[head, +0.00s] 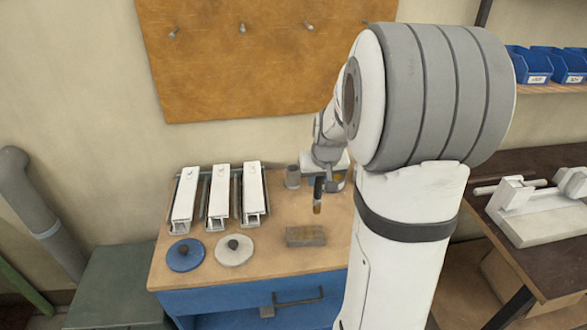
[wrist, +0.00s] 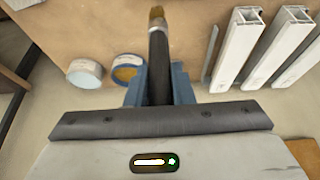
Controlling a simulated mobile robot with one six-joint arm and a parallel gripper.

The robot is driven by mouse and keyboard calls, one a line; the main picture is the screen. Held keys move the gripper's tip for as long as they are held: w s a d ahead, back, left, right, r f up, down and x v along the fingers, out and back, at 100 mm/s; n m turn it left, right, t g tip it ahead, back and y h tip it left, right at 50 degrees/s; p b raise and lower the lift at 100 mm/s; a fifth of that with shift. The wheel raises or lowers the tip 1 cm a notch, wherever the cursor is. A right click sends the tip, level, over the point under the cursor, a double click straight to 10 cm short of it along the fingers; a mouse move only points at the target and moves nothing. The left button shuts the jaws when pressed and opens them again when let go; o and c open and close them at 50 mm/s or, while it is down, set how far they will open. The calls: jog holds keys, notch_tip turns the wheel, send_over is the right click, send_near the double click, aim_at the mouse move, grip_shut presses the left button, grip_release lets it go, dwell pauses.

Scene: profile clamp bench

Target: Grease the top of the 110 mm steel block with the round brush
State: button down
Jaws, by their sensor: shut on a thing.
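The steel block (head: 306,236) lies on the front part of the wooden bench top in the head view. Its top looks brownish grey; I do not make it out in the wrist view. My gripper (wrist: 160,88) is shut on the round brush (wrist: 158,62), blue fingers either side of its dark handle. In the head view the brush (head: 318,195) hangs bristles down, behind and slightly right of the block, apart from it. The bristles (wrist: 157,14) are brown. The wrist view shows a tin with yellow-brown contents (wrist: 127,68) and one with pale blue contents (wrist: 84,73).
Three white profiles (head: 221,195) lie at the bench's left. A blue disc (head: 186,255) and a white disc (head: 234,250), both with dark knobs, lie in front of them. A grey cup (head: 293,177) stands at the back. Bare wood surrounds the block.

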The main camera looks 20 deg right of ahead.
jog(key=shift+r+p, duration=0.35)
jog(key=shift+r, duration=0.55)
